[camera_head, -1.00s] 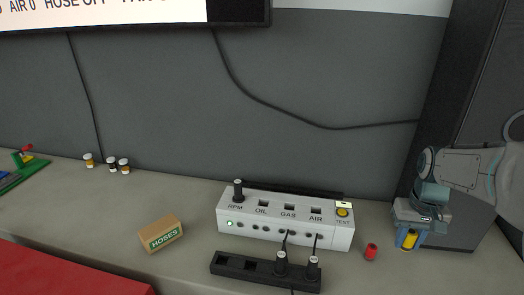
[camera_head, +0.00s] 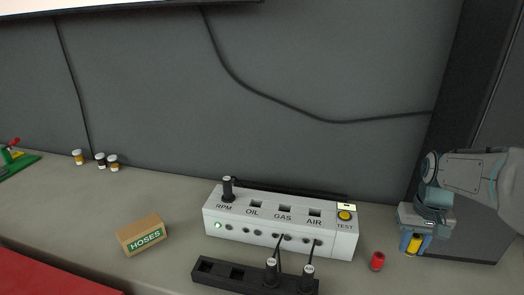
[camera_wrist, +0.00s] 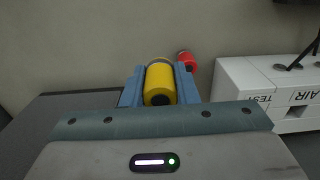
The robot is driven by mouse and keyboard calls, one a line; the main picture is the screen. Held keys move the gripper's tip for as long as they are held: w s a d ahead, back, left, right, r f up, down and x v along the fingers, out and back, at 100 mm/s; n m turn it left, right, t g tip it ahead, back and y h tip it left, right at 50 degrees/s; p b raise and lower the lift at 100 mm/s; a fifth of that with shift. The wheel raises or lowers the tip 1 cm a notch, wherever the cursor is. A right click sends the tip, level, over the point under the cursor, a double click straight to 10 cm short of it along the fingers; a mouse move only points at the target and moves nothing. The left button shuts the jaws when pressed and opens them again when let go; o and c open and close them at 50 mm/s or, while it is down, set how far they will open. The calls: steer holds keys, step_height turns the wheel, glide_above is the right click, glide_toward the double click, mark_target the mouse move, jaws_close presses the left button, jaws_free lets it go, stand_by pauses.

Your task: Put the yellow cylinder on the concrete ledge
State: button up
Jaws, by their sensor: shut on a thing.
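The yellow cylinder (camera_head: 415,244) is between the blue fingers of my gripper (camera_head: 411,243), at the right of the head view. In the wrist view the yellow cylinder (camera_wrist: 160,85) sits between both fingers of my gripper (camera_wrist: 159,88), its round dark-centred end toward the camera. My gripper is shut on it. The grey concrete ledge (camera_head: 75,205) runs along the wall under the objects. I cannot tell whether the cylinder touches the ledge.
A red cylinder (camera_head: 377,261) stands just left of my gripper. The white test box (camera_head: 282,233) and a black socket strip (camera_head: 220,275) with plugs are further left. A HOSES box (camera_head: 141,235) and several small jars (camera_head: 100,160) stand left. The ledge between is bare.

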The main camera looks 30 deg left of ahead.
step_height(320, 180, down, 2)
steer(key=shift+b, duration=0.5)
steer(key=s+a+f, duration=0.1)
steer(key=s+f, duration=0.1)
steer(key=s, duration=0.1)
steer(key=s+a+f, duration=0.1)
steer(key=s+f, duration=0.1)
steer(key=s, duration=0.2)
steer(key=s+a+f+p, duration=0.1)
steer(key=s+a+f, duration=0.1)
steer(key=s, duration=0.1)
steer(key=shift+s+a+f, duration=0.1)
steer(key=shift+s+f, duration=0.4)
steer(key=shift+f, duration=0.25)
steer(key=f, duration=0.3)
steer(key=shift+w+d+f, duration=0.15)
steer(key=shift+w+d, duration=0.05)
steer(key=shift+f, duration=0.1)
steer(key=shift+s+a, duration=0.1)
steer(key=shift+a, duration=0.05)
